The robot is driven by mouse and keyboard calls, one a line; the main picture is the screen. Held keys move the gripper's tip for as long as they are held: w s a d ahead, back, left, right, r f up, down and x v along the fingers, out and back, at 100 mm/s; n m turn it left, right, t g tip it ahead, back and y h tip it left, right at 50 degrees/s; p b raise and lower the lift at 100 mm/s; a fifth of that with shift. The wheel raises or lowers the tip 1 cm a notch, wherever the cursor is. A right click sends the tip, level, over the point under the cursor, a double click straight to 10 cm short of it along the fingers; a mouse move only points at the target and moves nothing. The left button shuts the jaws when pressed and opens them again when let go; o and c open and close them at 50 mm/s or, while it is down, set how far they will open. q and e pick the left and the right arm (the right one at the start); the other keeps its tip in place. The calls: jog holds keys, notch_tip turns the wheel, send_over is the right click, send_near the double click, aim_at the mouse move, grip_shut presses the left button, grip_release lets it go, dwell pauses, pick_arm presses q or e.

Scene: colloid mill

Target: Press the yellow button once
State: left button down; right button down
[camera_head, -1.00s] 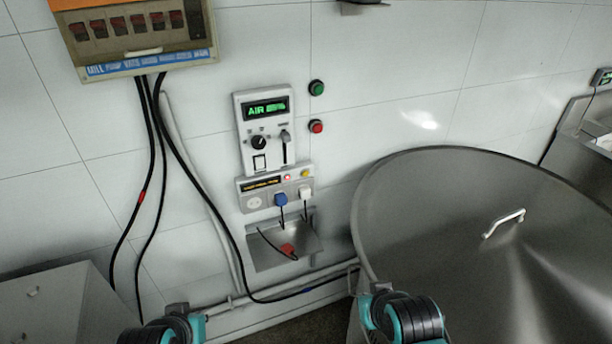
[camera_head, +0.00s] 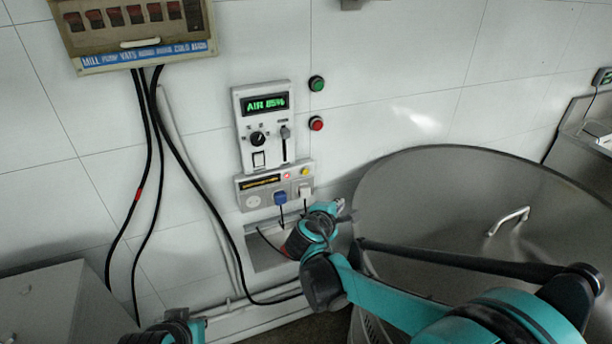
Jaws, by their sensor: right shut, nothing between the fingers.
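The small yellow button (camera_head: 305,171) is at the upper right of the grey socket panel (camera_head: 262,190) on the wall, next to a small lit red light (camera_head: 287,175). My right gripper (camera_head: 342,207) is shut and empty. In the picture it is below and to the right of the yellow button, apart from it, in front of the wall and left of the big steel vat. My left gripper is not in view; only a part of my left arm shows at the bottom left.
A blue plug (camera_head: 280,198) and a white plug (camera_head: 305,188) sit in the panel under the button. A steel tray (camera_head: 262,254) is below. Above are the AIR display unit (camera_head: 263,128), a green button (camera_head: 317,83) and a red button (camera_head: 316,123). The vat (camera_head: 420,190) stands right.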

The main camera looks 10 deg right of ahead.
aim_at(305, 172)
jog(key=w+a+f+n+t, duration=0.1)
jog(key=w+a+n+t, duration=0.1)
jog(key=w+a+n, duration=0.1)
jog(key=shift+w+a+n+h, duration=0.35)
jog(key=shift+w+a, duration=0.2)
jog(key=shift+w, duration=0.4)
jog(key=shift+w+a, duration=0.4)
jog(key=shift+w, duration=1)
jog(key=shift+w+a, duration=0.35)
jog(key=shift+w, duration=1.1)
jog(key=shift+w+a, duration=0.4)
jog(key=shift+w, duration=1)
jog(key=shift+w, duration=0.15)
jog(key=shift+w+a, duration=0.1)
jog(key=shift+w, duration=0.15)
jog(key=shift+w+a, duration=0.1)
jog(key=shift+w, duration=0.35)
jog(key=shift+s, duration=0.2)
jog(key=shift+s+d, duration=0.2)
jog(key=shift+s, duration=0.5)
